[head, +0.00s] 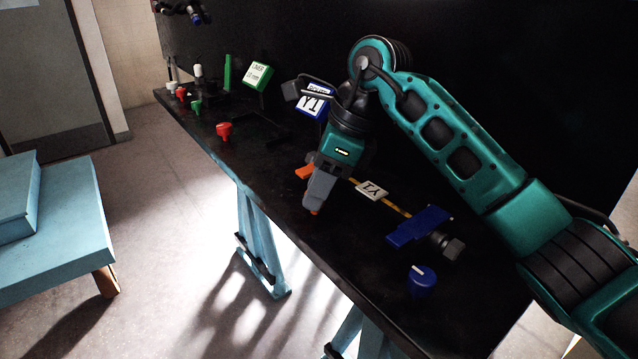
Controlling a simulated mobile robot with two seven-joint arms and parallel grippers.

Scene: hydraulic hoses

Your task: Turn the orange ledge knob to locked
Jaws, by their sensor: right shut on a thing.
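My right gripper (314,206) points down at the dark ledge, its grey fingers shut on an orange knob. Only a small orange bit of the knob (315,212) shows at the fingertips; the fingers hide the rest. Its pointer and any lock marking cannot be read. Another orange piece (304,172) shows just left of the gripper, partly covered by it; I cannot tell whether it belongs to the same knob. My left gripper is not in view.
The dark ledge (290,228) carries a white tag (372,190) on a yellow strip, a blue block (420,226) with a dark fitting, a blue knob (421,281), a red knob (224,131) and a green holder (258,74). A blue bench (75,225) stands left.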

